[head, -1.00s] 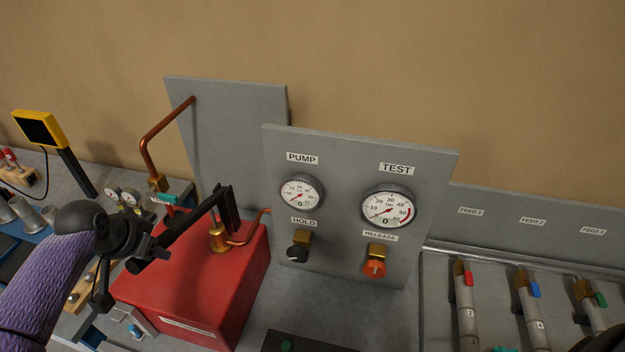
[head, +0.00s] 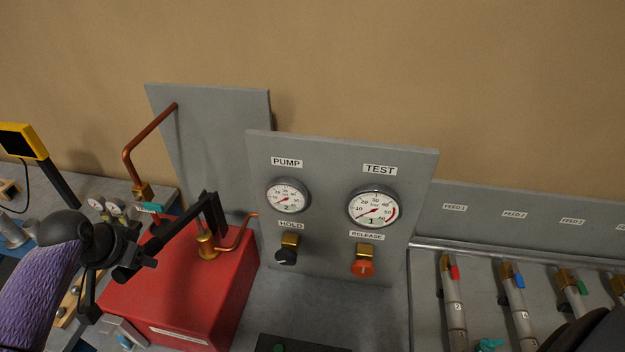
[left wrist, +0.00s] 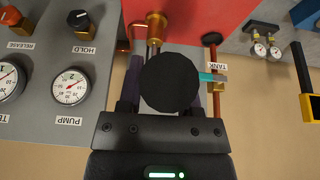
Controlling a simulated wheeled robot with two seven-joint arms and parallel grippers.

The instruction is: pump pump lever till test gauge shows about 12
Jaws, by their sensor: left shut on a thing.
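The black pump lever (head: 172,231) slants down to the left from its post on the red pump box (head: 185,300). My left gripper (head: 132,268) is shut on the lever's lower end. In the left wrist view the round black end of the lever (left wrist: 169,84) sits between the fingers. The test gauge (head: 374,207) on the grey panel reads 1 in its digit window. The pump gauge (head: 288,195) beside it reads about 2. Below them are the black hold knob (head: 287,256) and the orange release knob (head: 363,267). My right gripper is not seen.
Copper pipes (head: 150,140) rise behind the red box, with a teal tank valve handle (head: 150,208) there. Several labelled grey tubes (head: 453,300) with coloured levers stand at the right. A yellow-framed device (head: 22,141) is at the far left. Bench space (head: 300,305) before the panel is partly free.

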